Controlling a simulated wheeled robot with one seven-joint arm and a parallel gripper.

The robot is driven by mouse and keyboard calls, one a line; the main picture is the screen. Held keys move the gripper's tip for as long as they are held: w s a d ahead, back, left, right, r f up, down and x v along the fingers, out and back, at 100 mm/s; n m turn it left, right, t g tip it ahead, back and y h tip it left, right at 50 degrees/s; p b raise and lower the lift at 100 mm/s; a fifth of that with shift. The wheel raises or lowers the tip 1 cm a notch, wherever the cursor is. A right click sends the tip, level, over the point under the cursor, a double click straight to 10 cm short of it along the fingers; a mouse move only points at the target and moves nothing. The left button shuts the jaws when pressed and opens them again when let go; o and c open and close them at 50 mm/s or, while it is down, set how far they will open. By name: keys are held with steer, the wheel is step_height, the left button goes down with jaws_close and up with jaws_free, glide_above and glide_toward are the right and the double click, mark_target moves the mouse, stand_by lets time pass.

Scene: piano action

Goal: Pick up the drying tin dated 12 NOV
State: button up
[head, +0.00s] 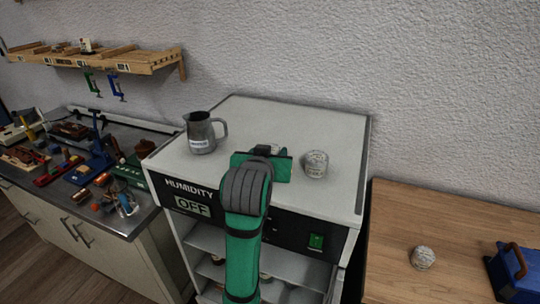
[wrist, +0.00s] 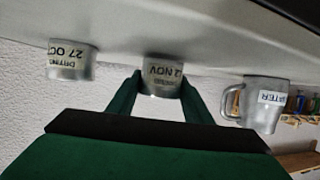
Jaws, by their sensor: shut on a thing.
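The drying tin dated 12 NOV (wrist: 162,75) is a small grey metal tin with a pale label, shown upside down in the wrist view. My gripper (wrist: 160,88) is shut on it, one green finger on each side. In the head view my gripper (head: 268,152) is over the top of the humidity cabinet (head: 260,112) and hides most of this tin. I cannot tell whether the tin touches the cabinet top. A second tin (head: 317,164) stands to the right; the wrist view shows its 27 OCT label (wrist: 72,60).
A metal jug (head: 202,133) stands left of my gripper; its label reads WATER in the wrist view (wrist: 262,104). Another tin (head: 422,258) and a blue box (head: 512,268) are on the wooden table at right. A cluttered bench (head: 85,165) is at left.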

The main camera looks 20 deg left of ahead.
steer(key=r, duration=0.3)
steer(key=s+r, duration=0.1)
steer(key=shift+d+r, duration=0.15)
steer(key=shift+d, duration=0.15)
steer(key=s+d+r, duration=0.5)
steer(key=s+r, duration=0.3)
steer(key=s, duration=0.3)
steer(key=shift+s+d, duration=0.2)
steer(key=shift+s, duration=0.15)
